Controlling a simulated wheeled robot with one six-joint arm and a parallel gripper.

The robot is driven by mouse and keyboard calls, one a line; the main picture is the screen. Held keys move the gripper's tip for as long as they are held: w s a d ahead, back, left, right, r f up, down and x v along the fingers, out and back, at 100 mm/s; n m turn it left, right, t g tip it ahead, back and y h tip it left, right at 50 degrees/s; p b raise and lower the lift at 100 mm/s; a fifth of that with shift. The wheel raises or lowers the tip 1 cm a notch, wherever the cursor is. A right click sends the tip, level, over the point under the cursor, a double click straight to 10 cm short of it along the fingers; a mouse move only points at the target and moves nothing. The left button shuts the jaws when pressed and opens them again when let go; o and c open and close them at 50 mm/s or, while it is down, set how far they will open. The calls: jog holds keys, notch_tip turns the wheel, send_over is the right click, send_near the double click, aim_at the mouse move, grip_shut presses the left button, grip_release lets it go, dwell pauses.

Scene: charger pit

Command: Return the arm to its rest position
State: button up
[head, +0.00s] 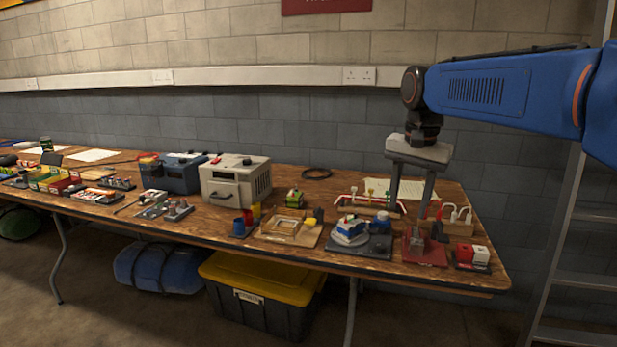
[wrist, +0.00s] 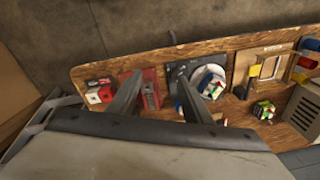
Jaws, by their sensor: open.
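My gripper (head: 411,205) hangs from my blue arm, pointing down over the right end of the wooden workbench (head: 310,262). Its two grey fingers are apart with nothing between them. In the head view the fingers overlap the small items at the bench's right end. In the wrist view my gripper (wrist: 156,92) shows above the bench, with a red block fixture (wrist: 151,88) behind and between its fingers. How high the fingertips are above the bench is hard to tell.
The bench holds a red and white block pair (head: 472,256), a round turntable fixture (head: 349,234), a cream box (head: 236,181) and a blue box (head: 176,176). A ladder (head: 565,220) stands at the right. A yellow-lidded bin (head: 262,280) sits below.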

jog(key=s+d+f+n+t, duration=0.1)
jog(key=s+d+f+n, duration=0.1)
jog(key=s+f, duration=0.7)
jog(key=s+d+f+n+t, duration=0.2)
jog(key=s+f+n, duration=0.3)
jog(key=s+f, duration=0.4)
jog(key=s, duration=0.7)
jog(key=shift+s+d+f+t, duration=0.2)
jog(key=shift+f+t, duration=0.05)
jog(key=shift+t, duration=0.05)
jog(key=shift+r, duration=0.1)
jog(key=shift+c, duration=0.3)
